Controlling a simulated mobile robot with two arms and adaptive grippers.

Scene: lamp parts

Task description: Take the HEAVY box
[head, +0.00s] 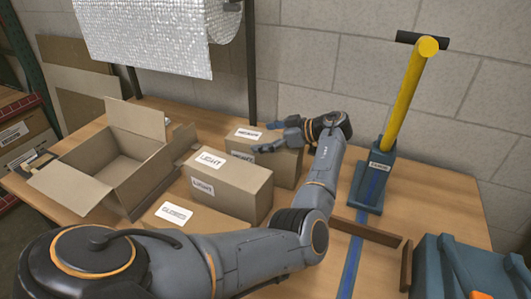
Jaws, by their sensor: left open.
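My left gripper (262,138) is open, with its fingers pointing left at the top of the farthest labelled box (285,168). I cannot tell whether the fingers touch it. That box's labels are too small to read surely, and part of it is hidden by my gripper and the middle box. The middle box (233,187) carries labels reading LIGHT on its top and side. A nearer box (197,220) has a top label that I cannot read, and my left arm hides its lower part. No label clearly reads HEAVY. My right gripper is not in view.
An open empty carton (117,171) stands left of the boxes. A blue stand (372,187) with a yellow lever (409,92) is at the right, by a blue tape line. A teal case (470,268) is at bottom right. Bubble wrap (150,38) hangs behind.

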